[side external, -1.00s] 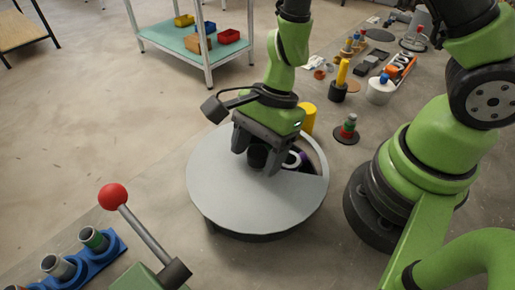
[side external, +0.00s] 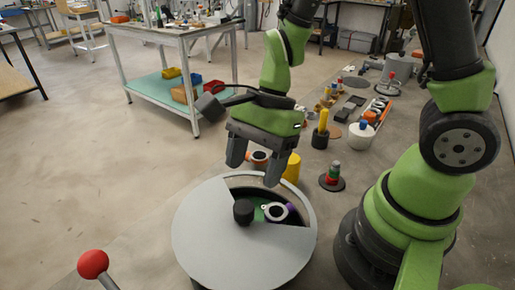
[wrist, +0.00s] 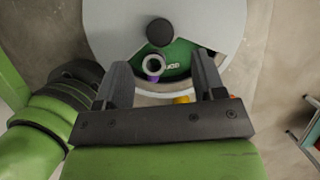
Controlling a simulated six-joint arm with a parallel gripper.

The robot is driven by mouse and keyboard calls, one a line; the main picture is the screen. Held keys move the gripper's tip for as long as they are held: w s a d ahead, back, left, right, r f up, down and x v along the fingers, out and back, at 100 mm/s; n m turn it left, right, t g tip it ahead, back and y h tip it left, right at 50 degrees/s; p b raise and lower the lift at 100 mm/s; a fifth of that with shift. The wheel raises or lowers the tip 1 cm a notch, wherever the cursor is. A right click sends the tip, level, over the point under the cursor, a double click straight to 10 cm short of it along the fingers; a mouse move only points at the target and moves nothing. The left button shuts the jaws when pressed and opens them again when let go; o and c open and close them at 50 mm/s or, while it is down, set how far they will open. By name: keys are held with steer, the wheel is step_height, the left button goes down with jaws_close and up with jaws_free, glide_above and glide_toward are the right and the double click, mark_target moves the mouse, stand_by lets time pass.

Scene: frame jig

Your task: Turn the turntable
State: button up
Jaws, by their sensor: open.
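The turntable (side external: 215,240) is a round grey disc with a black knob (side external: 243,212) at its middle and a cut-out sector. The opening faces the back and right in the side external view. Through it I see a green surface (wrist: 178,58), a pale ring-shaped part with a dark hole (side external: 276,212), and some purple beside it. The knob also shows in the wrist view (wrist: 160,32). My gripper (side external: 256,170) is open and empty, above and behind the knob, apart from it. Its fingers (wrist: 162,72) point towards the turntable in the wrist view.
A yellow cylinder (side external: 292,168) stands just behind the turntable. A red, green and dark stacked post (side external: 332,177) stands to the right. Further back are more small parts and a white pot (side external: 361,135). A red-knobbed lever (side external: 93,264) is at front left. Floor at left is clear.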

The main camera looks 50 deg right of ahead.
steer(key=shift+v, duration=1.05)
steer(key=s+d+r+n+t+h, duration=0.1)
steer(key=s+d+r+n+t, duration=0.1)
steer(key=r+n, duration=0.5)
steer(key=s+d+r+n+t+h, duration=0.1)
steer(key=s+d+r+n+t, duration=0.2)
steer(key=s+r+n+t, duration=0.2)
steer(key=shift+s+d+r+n+h, duration=0.3)
steer(key=shift+s+r+n, duration=0.15)
steer(key=shift+r+n, duration=0.55)
